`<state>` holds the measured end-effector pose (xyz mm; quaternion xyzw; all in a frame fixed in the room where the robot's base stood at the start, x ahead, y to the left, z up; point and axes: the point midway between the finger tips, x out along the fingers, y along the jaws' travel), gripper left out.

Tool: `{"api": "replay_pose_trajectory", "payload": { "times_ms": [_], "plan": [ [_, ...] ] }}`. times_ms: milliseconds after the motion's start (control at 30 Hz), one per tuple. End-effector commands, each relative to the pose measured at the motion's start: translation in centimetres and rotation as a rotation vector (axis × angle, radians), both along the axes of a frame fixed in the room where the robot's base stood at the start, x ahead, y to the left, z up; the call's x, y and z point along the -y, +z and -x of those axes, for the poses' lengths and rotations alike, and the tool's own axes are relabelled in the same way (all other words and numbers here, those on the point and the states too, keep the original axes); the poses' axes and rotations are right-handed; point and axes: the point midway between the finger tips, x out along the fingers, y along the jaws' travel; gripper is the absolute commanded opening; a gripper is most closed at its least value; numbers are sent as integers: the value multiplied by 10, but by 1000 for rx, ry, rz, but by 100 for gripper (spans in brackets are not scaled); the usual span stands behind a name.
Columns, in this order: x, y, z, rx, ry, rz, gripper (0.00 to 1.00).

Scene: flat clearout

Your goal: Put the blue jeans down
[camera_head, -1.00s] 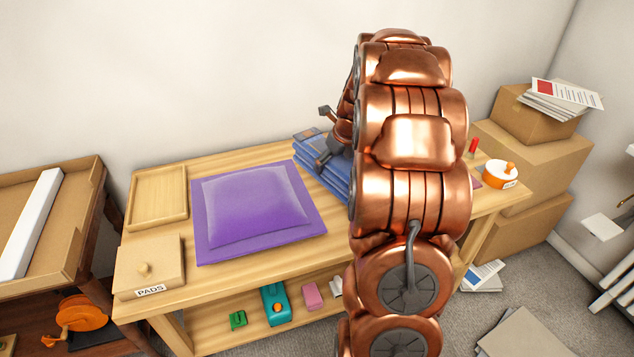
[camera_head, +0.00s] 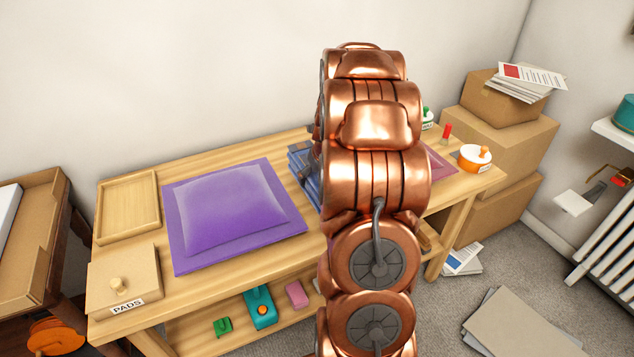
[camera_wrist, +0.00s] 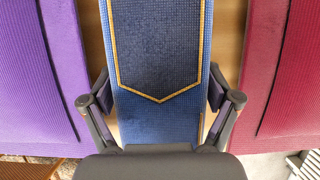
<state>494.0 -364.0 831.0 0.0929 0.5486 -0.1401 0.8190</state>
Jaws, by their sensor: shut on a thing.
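The blue jeans (camera_head: 303,175) are a folded blue bundle over the wooden table, right beside the purple cushion; my arm hides most of them in the head view. In the wrist view the jeans (camera_wrist: 160,125) show a dark pocket panel with gold stitching. My gripper (camera_wrist: 160,82) has a finger at each side of the bundle and is shut on it. In the head view my gripper is almost wholly behind my arm. I cannot tell whether the jeans touch the tabletop.
The purple cushion (camera_head: 230,210) lies left of the jeans, a red pad (camera_head: 440,165) right of them. A wooden tray (camera_head: 127,207) and a box labelled PADS (camera_head: 125,280) stand at the table's left end. An orange pot (camera_head: 475,158) stands at the right end.

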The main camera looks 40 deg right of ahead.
Motion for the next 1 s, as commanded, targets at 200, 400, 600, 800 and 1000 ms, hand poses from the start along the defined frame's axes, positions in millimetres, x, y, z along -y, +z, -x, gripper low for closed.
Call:
{"api": "replay_pose_trajectory", "payload": {
  "times_ms": [200, 400, 600, 800, 1000],
  "plan": [
    [-1, -25, 0, -1, 2, -2, 25],
    [0, -28, 0, 1, 1, 2, 25],
    [0, -30, 0, 1, 1, 2, 90],
    [0, -30, 0, 1, 1, 2, 100],
    [0, -30, 0, 1, 1, 1, 100]
  ]
}}
